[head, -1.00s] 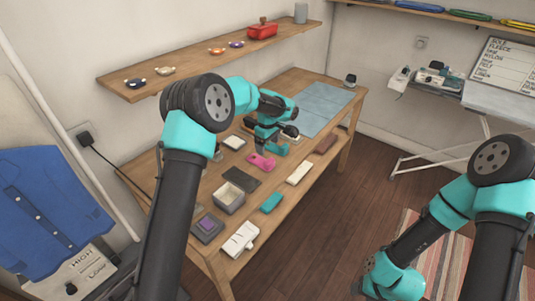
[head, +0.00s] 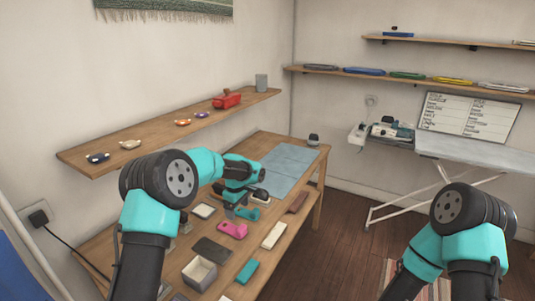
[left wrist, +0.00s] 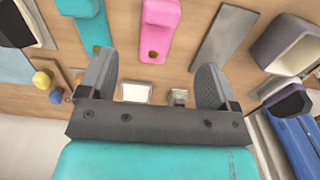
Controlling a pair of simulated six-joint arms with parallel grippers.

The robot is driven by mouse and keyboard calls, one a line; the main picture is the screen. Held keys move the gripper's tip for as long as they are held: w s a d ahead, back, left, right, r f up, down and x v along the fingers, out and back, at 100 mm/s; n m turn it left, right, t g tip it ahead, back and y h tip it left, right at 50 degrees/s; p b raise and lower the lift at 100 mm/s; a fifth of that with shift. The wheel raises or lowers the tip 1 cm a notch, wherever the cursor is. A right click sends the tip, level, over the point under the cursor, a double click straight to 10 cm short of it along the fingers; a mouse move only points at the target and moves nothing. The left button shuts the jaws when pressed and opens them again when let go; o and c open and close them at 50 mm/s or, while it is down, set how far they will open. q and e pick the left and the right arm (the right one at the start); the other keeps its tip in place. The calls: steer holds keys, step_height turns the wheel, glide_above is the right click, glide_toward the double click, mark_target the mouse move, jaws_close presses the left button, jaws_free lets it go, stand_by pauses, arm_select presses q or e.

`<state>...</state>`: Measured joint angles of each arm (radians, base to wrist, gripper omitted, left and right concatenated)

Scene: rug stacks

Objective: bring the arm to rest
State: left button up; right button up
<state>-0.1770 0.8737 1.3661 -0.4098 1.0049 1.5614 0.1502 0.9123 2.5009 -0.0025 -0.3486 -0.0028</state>
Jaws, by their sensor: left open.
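My left arm reaches over the wooden table (head: 262,262) in the head view. Its gripper (head: 236,208) hangs near a pink piece (head: 232,230) and a teal piece (head: 248,213). In the left wrist view the two grey fingers (left wrist: 153,82) are spread wide with nothing between them. The pink piece (left wrist: 160,30) and teal piece (left wrist: 95,25) lie beyond the fingertips, apart from them. My right arm enters at lower right in the head view; its gripper is outside the frame.
An open grey box (head: 200,274), a dark flat plate (head: 212,248), a cream block (head: 274,235) and a brown block (head: 298,202) lie on the table. A blue-grey mat (head: 285,172) covers its far end. A wall shelf (head: 160,133) runs above the left arm.

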mark_target(239, 227)
arm_select(q)
step_height(239, 227, down, 11)
steer(key=shift+f, duration=0.2)
stand_by(0.4)
steer(key=shift+r, duration=0.1)
step_height(239, 227, up, 12)
step_height(239, 227, down, 12)
steer(key=shift+r, duration=0.1)
step_height(239, 227, up, 3)
steer(key=shift+f, duration=0.1)
steer(key=shift+s+r, duration=0.2)
steer(key=shift+r, duration=0.15)
steer(key=s+d+r, duration=0.1)
steer(key=s+d, duration=0.2)
steer(key=s, duration=1.1)
steer(key=shift+s+d+r, duration=0.15)
steer(key=shift+d, duration=0.15)
stand_by(1.2)
